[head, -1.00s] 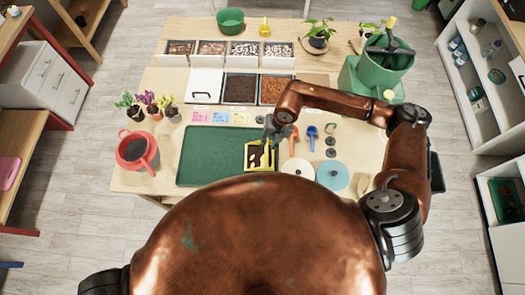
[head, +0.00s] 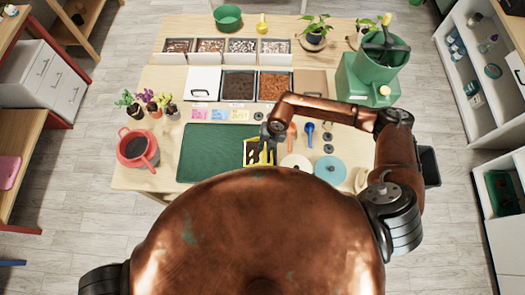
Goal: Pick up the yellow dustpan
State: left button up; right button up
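The yellow dustpan (head: 248,163) lies at the right end of the dark green mat (head: 210,155), near the table's front. Dark patches show inside its yellow outline. My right gripper (head: 267,141) reaches in from the right and is down at the dustpan's upper right part, overlapping it in the head view. The fingers are small and dark there, so I cannot tell whether they are open or closed on it. My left gripper is out of view.
Bins of soil and stones (head: 240,86) line the back. Blue and red scoops (head: 309,129), a white disc and a blue disc (head: 330,170) lie right of the dustpan. A green planter machine (head: 370,80) stands back right.

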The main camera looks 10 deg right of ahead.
grip_shut()
jog(key=shift+r, duration=0.15)
jog(key=shift+r+b, duration=0.35)
jog(key=shift+r, duration=0.25)
jog(key=s+d+r+b, duration=0.2)
jog(key=s+r+b, duration=0.1)
jog(key=s+r, duration=0.8)
jog(key=s, duration=0.2)
jog(key=shift+s+d+r, duration=0.25)
jog(key=shift+s+r, duration=0.05)
jog(key=shift+s, duration=0.1)
